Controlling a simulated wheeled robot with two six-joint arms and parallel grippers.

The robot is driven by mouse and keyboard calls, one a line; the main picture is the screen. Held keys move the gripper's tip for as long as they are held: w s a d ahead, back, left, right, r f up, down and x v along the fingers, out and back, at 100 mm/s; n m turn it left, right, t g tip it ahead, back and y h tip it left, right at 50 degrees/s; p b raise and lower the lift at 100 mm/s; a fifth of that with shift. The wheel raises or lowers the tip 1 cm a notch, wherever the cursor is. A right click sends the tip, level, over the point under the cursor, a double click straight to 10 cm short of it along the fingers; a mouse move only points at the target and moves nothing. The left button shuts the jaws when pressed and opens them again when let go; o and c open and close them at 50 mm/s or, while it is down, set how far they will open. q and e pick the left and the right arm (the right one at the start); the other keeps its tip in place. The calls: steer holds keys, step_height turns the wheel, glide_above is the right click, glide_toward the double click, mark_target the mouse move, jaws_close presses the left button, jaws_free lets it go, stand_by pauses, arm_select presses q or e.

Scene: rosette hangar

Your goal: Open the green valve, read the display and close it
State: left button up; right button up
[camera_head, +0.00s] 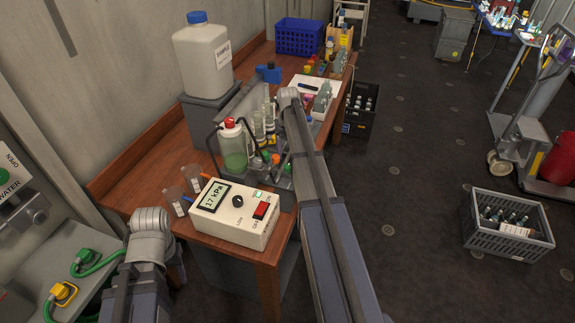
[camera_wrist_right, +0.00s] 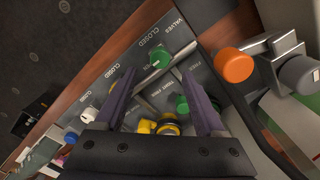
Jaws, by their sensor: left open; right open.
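The display box (camera_head: 235,213) sits on the near end of the wooden bench. Its screen (camera_head: 214,196) reads 17 kPa; I cannot tell if there is a decimal point. A green valve knob (camera_wrist_right: 160,57) is on the grey valve panel beside a CLOSED label in the right wrist view. A second, darker green knob (camera_wrist_right: 182,105) is nearer the right-hand finger. My right gripper (camera_wrist_right: 160,75) is open and empty, its fingertips pointing at the panel near the bright green knob. In the head view my right arm hides this gripper. My left gripper is not visible, only its arm.
Yellow (camera_wrist_right: 168,126) and blue (camera_wrist_right: 71,137) knobs share the panel. An orange knob (camera_wrist_right: 234,65) stands close on the right. A large white canister (camera_head: 203,58) stands farther back.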

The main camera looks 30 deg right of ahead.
mark_target(288, 166)
step_height(288, 166, down, 7)
steer(key=b, duration=0.6)
steer(key=shift+f+b, duration=0.15)
steer(key=shift+b, duration=0.25)
jaws_close()
